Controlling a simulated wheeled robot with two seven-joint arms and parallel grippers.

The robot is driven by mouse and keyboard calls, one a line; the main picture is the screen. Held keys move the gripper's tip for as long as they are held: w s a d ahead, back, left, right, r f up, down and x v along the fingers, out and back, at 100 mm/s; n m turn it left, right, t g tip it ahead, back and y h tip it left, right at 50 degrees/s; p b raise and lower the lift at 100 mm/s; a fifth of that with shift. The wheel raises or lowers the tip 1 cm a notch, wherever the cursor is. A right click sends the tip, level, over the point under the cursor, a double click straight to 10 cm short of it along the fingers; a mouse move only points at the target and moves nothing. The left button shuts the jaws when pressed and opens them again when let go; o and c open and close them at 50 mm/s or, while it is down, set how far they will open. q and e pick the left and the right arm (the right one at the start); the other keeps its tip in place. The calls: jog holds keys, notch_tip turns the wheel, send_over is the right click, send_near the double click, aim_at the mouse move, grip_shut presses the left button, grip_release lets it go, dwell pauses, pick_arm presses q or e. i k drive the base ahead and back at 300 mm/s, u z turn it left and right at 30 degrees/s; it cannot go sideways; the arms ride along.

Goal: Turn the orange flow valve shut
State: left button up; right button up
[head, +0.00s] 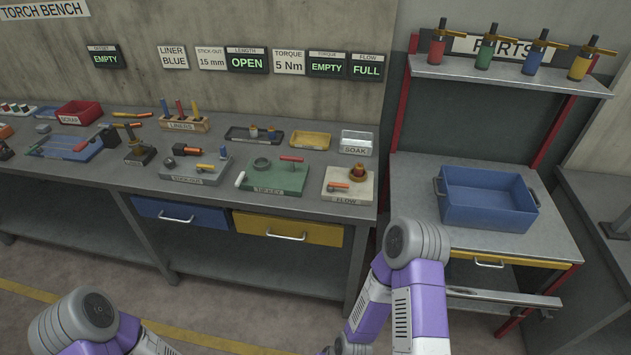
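The flow valve (357,172) stands on a pale board labelled FLOW at the right end of the long bench. Neither of my grippers shows in the head view. Only purple and white links of my arms show at the bottom, left and centre, apart from the valve.
Left of the valve is a green board (277,172) with a red-handled tool. A clear SOAK tray (357,142) sits behind it. A blue crate (487,198) stands on the right-hand table. My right arm is in front of the gap between bench and table.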

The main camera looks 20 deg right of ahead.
aim_at(330, 187)
jog(key=u, duration=0.65)
jog(key=i, duration=0.95)
jog(key=z, duration=1.15)
